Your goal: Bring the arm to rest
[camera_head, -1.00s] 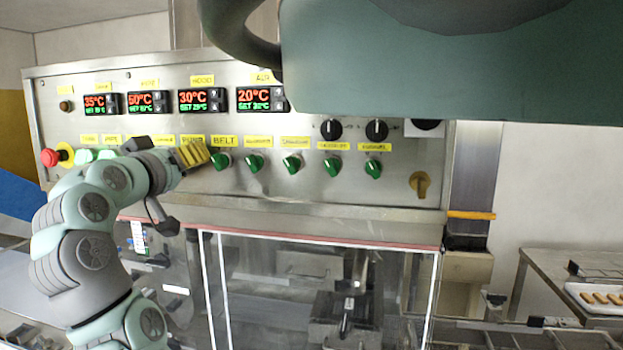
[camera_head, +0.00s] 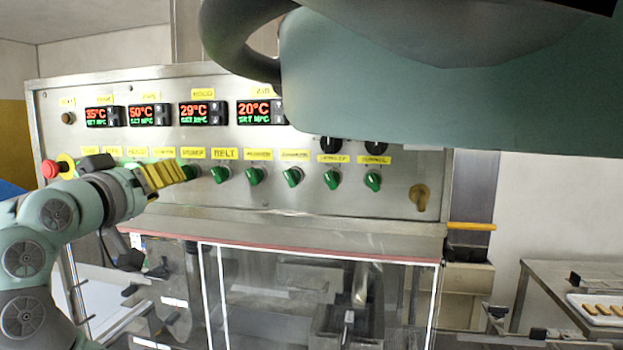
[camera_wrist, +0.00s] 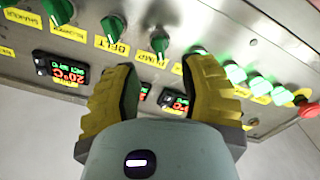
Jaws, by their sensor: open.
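My arm shows at the left of the head view, reaching up to the control panel (camera_head: 330,190). My gripper (camera_head: 172,173) has yellow ribbed fingers, at the left part of the knob row, close in front of the panel. In the wrist view the fingers of my gripper (camera_wrist: 158,72) stand apart with nothing held between them. A green knob (camera_head: 190,172) under the PUMP label is at the fingertips; whether they touch cannot be told. The BELT knob (camera_head: 220,174) is just to its right, clear of the fingers.
A red button (camera_head: 50,169) on a yellow base sits at the panel's left end. Lit temperature displays (camera_head: 203,113) line its upper part. A glass-fronted enclosure (camera_head: 290,300) lies below. A side table (camera_head: 560,275) with a tray (camera_head: 598,318) stands at the right.

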